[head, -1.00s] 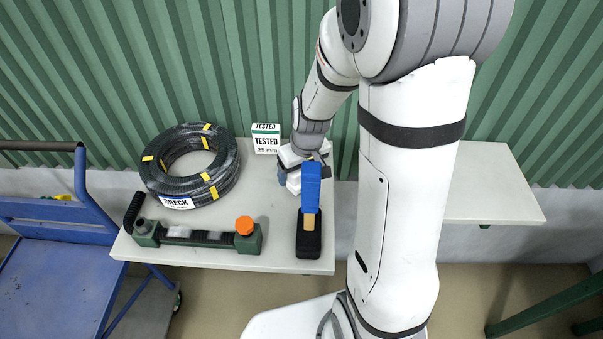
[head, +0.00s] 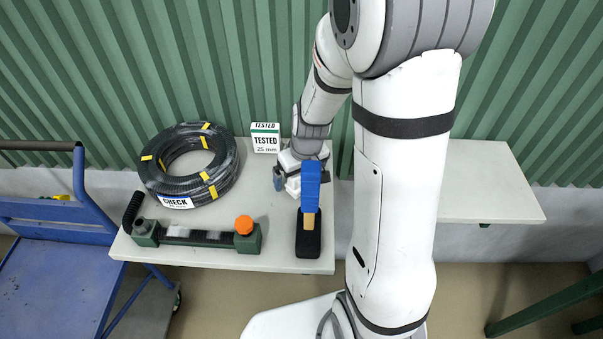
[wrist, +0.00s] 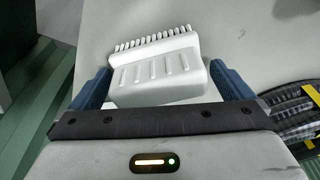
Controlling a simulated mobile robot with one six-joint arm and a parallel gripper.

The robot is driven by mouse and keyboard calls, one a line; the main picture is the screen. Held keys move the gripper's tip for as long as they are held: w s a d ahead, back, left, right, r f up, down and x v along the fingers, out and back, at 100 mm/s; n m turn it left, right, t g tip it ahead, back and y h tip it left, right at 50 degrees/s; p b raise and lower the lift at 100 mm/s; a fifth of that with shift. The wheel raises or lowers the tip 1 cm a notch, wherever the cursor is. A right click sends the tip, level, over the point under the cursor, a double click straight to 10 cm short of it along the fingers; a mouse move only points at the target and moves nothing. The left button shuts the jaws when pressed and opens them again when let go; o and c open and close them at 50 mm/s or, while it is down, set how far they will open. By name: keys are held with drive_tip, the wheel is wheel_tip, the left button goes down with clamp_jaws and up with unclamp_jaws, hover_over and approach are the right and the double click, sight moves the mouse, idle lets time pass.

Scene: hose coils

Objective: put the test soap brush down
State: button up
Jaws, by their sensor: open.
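The soap brush, a white block with a row of white bristles and a ribbed face (wrist: 155,72), lies between my gripper's two blue fingers in the wrist view. My gripper (wrist: 160,78) is open. In the head view my gripper (head: 288,182) is low over the back right of the pale table (head: 265,205), in front of the TESTED sign (head: 265,142). The brush is hard to make out there, partly hidden by the gripper.
A black base with an upright blue-topped piece (head: 311,190) stands just in front of my gripper. A coiled black hose (head: 153,178) with a CHECK label lies left. A green fixture with an orange knob (head: 244,225) lines the front edge. A blue cart (head: 45,260) stands left.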

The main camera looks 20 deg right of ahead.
drive_tip(key=shift+r, duration=0.6)
drive_tip(key=r, duration=0.3)
drive_tip(key=s+r, duration=0.1)
drive_tip(key=r, duration=0.3)
drive_tip(key=s+r, duration=0.1)
drive_tip(key=r, duration=0.2)
drive_tip(key=shift+d+r, duration=0.4)
